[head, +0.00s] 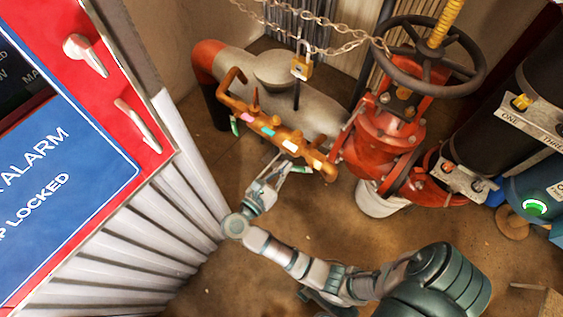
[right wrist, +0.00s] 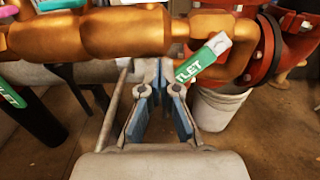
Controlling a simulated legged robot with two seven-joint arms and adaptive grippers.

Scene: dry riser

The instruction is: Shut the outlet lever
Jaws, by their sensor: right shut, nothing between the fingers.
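The outlet lever (right wrist: 204,58) is a green tag-like handle with a white end, slanting below the brass valve body (right wrist: 125,32) in the right wrist view. Only "TLET" of its lettering shows; its lower left end is behind my gripper's finger. In the head view the green lever (head: 301,169) sits under the right end of the brass body. My right gripper (right wrist: 160,66) is shut and empty, its tips just under the brass body and left of the lever. I cannot tell whether it touches the lever. It also shows in the head view (head: 282,164). My left gripper is out of view.
A red valve with a black handwheel (head: 430,57) stands right of the brass body. A chain (head: 330,48) and brass padlock (head: 302,66) hang above. A red and blue alarm panel (head: 60,190) fills the left. A white bucket (right wrist: 222,108) stands behind.

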